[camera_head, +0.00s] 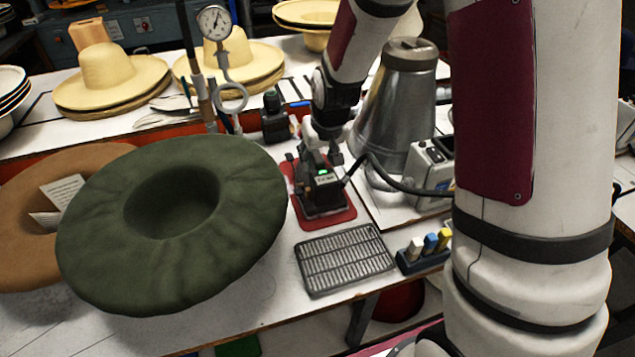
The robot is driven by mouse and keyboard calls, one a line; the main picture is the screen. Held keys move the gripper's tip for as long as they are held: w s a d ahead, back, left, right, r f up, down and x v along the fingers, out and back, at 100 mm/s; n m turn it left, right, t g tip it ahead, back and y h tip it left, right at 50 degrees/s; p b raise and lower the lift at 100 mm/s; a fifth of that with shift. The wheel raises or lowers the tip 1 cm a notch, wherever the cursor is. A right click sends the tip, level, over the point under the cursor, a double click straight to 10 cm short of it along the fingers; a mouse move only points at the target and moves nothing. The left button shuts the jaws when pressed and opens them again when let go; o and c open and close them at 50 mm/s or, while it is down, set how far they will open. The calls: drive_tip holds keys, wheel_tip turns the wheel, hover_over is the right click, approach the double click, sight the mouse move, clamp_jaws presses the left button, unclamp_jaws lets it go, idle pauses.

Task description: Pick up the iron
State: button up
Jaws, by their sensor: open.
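The iron (322,193) is a dark, boxy tool with a small green light on its side. It rests on a red mat (340,216) on the white table. A dark cable runs from it to the right. My gripper (318,152) is open and points down at the top of the iron, with its fingers close around or just above the upper part. Whether the fingers touch the iron cannot be told, because the arm and the dark parts overlap there.
A large green hat (240,210) lies left of the iron, over a brown hat (20,255). A metal grate (345,260) lies in front. A metal cone (400,110), a grey control box (432,165) and a marker holder (425,258) stand right. A pressure gauge (214,22) rises behind.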

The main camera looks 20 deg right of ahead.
drive_tip(key=shift+x, duration=0.85)
drive_tip(key=shift+c, duration=0.2)
clamp_jaws()
drive_tip(key=shift+w+r, duration=0.15)
